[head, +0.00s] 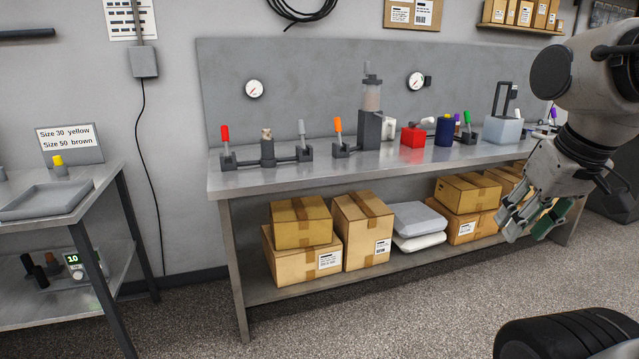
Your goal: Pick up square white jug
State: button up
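A small white block-shaped thing (389,128), which may be the square white jug, stands on the long grey workbench (300,178). It is partly hidden behind a grey fixture with a clear cylinder (370,115). Its handle and spout cannot be made out. My gripper (530,230) hangs at the right, in front of the bench and below its top, well apart from the white thing. Its green-padded fingers look spread and nothing shows between them.
On the bench stand a red block (413,137), a dark blue container (445,132), a pale block with a dark frame (503,130) and several coloured-handled clamps. A side table (80,215) stands left. Floor between is clear.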

aim_at(389, 130)
jog(key=i+z, duration=0.25)
jog(key=i, duration=0.3)
jog(key=i+z, duration=0.25)
jog(key=i, duration=0.25)
jog(key=i+l+u, duration=0.15)
jog(key=i, duration=0.35)
jog(key=i+l+u, duration=0.15)
jog(key=i+l, duration=0.15)
jog(key=i, duration=0.2)
jog(key=i+l+u, duration=0.65)
jog(key=i+l, duration=0.15)
jog(key=l, duration=0.2)
